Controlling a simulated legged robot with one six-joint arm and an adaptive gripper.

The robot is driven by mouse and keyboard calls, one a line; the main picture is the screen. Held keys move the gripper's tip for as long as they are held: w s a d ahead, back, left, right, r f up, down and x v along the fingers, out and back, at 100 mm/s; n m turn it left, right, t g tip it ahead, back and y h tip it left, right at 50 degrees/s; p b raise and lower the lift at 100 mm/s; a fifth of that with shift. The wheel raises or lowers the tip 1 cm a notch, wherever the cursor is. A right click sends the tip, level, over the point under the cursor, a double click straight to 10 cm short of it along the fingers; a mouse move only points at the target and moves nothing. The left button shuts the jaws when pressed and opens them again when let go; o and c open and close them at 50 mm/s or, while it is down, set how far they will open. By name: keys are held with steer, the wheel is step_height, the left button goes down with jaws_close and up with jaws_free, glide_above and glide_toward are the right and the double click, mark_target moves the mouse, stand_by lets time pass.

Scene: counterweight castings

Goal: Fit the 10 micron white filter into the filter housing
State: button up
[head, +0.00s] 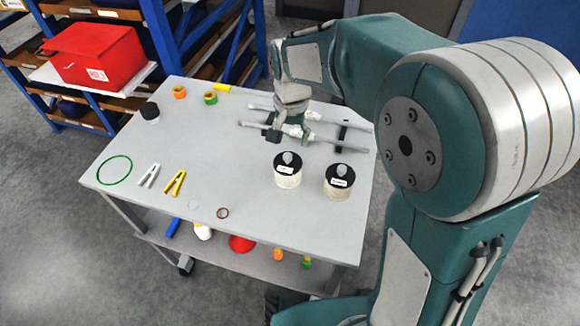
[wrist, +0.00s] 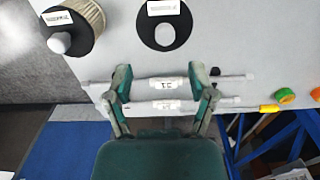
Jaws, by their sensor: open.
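Two pale cylinders with black labelled tops stand on the cart top: the left one (head: 288,178) and the right one (head: 338,188). In the wrist view the right one (wrist: 92,15) shows pleated sides and a white knob; the left one shows as a black disc (wrist: 180,28). Two thin white rods with labelled middles lie side by side, the nearer one (head: 338,146) and the farther one (head: 330,119). My gripper (wrist: 160,74) is open and points down over the rods, fingers either side of a label. The labels are too small to read, so I cannot tell the 10 micron filter or the housing.
Orange (head: 179,92) and green (head: 210,98) pieces and a black-topped item (head: 150,111) stand at the back left. A green ring (head: 114,170) and white (head: 149,176) and yellow (head: 175,183) clips lie left. The cart's middle is clear.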

mark_target(286, 155)
steer(key=shift+f, duration=0.6)
steer(key=f, duration=0.1)
steer(key=a+f, duration=0.1)
steer(key=f, duration=0.3)
steer(key=shift+s+a, duration=0.2)
steer(key=shift+a, duration=0.05)
steer(key=shift+d+f, duration=0.25)
steer(key=shift+d, duration=0.2)
steer(key=c, duration=0.7)
jaws_close()
steer(key=shift+a, duration=0.25)
